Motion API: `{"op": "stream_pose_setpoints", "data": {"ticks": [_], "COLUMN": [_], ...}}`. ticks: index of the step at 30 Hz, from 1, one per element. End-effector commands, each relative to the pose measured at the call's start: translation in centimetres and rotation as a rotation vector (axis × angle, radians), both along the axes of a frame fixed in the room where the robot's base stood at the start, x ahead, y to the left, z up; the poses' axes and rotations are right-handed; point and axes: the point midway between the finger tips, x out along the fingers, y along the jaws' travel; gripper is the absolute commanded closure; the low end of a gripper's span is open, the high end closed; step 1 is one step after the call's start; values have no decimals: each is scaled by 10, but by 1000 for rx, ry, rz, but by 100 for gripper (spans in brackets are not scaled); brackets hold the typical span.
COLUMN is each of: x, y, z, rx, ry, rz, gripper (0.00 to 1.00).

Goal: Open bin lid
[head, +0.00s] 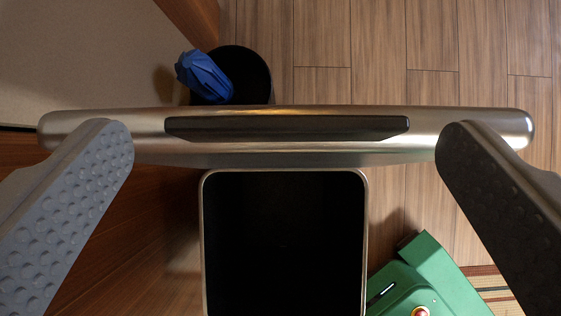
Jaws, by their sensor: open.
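The bin (285,240) shows from above at the lower middle, with a thin pale metal rim and a black, uncovered opening. Its silver lid (290,149) stands raised, seen nearly edge-on as a wide bar across the picture with a dark strip along it. My gripper (285,130) is open wide. Its grey left finger and darker right finger overlap the two ends of the lid in the picture; I cannot tell whether they touch it. The lid hides the strip of floor behind it.
A round black container (252,75) with a blue folded object (205,77) stands behind the lid, at the upper left. Brown wooden furniture lies along the left. Wood-plank floor (440,60) is clear at the upper right.

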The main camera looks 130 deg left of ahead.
Motion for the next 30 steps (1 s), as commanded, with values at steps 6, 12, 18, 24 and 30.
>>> {"op": "stream_pose_setpoints", "data": {"ticks": [6, 12, 18, 24, 30], "x": [-8, -18, -29, -41, -50], "y": [9, 17, 27, 36, 44], "z": [18, 37, 56, 77, 94], "rx": [0, 1, 3, 0, 0], "ry": [-4, -5, -3, -3, -4], "rz": [0, -1, 1, 0, -2], "gripper": [5, 5, 5, 5, 5]}}
